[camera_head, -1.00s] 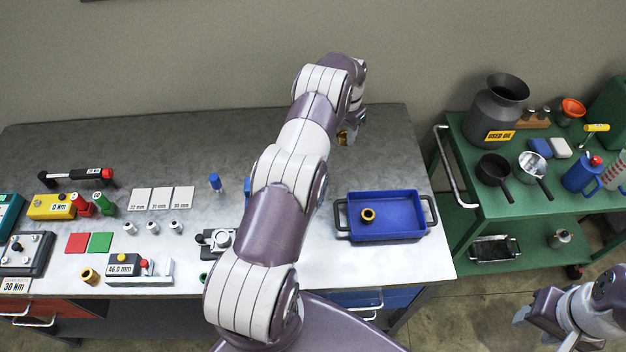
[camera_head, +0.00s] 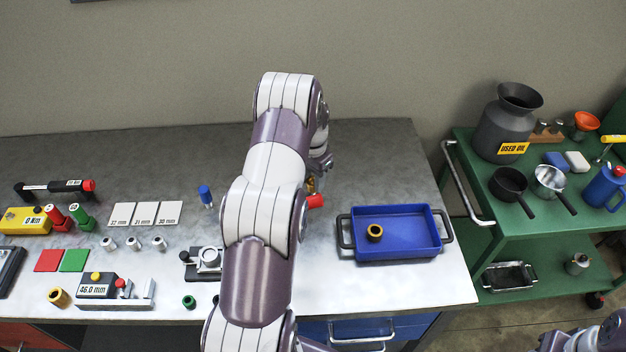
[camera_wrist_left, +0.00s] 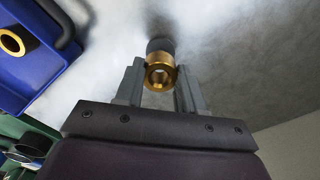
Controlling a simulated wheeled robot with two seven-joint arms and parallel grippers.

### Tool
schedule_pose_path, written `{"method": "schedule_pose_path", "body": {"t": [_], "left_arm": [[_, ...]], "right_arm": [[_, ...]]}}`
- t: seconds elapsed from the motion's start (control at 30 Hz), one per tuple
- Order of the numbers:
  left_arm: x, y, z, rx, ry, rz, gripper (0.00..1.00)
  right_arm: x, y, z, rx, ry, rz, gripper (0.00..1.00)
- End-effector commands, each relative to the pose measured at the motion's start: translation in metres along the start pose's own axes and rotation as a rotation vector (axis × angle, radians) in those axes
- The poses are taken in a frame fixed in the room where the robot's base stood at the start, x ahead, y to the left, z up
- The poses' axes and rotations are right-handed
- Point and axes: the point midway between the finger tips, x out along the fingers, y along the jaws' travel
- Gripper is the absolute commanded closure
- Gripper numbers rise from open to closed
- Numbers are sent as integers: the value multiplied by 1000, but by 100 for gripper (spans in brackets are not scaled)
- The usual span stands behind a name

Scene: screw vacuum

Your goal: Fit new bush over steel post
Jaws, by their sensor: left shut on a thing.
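My left gripper (camera_head: 314,184) is low over the middle of the workbench, left of the blue tray, partly hidden by its own arm. It is shut on a brass bush (camera_wrist_left: 160,73), whose round opening faces the left wrist camera. A dark round part shows just beyond the bush; I cannot tell whether it is part of the bush or a separate thing. Another brass bush (camera_head: 375,232) lies in the blue tray (camera_head: 416,252). I cannot make out the steel post; my arm hides part of the bench. Only a sliver of my right arm shows at bottom right.
A red piece (camera_head: 316,201) is beside my left gripper. A vise-like fixture (camera_head: 207,259) and blue-capped item (camera_head: 206,196) stand left of my arm. Gauges and a loose brass bush (camera_head: 59,298) lie further left. A green cart (camera_head: 470,150) is right. The back bench is clear.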

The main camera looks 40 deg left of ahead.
Motion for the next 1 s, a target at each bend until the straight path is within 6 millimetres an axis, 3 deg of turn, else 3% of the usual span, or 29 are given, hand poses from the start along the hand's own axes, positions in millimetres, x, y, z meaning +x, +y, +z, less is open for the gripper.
{"method": "schedule_pose_path", "body": {"t": [0.13,0.6,0.63,0.7,1.0], "left_arm": [[12,0,-1,0,3,-2,99],[21,0,-1,0,3,-2,99],[21,0,-1,0,2,-1,58],[20,0,-1,0,2,-1,36],[18,0,-1,0,3,-2,36]], "right_arm": [[-5,0,0,0,0,0,55],[2,0,0,0,0,0,55],[2,0,0,0,-1,0,55],[1,0,0,0,0,0,55],[-1,0,0,0,0,0,55]]}}
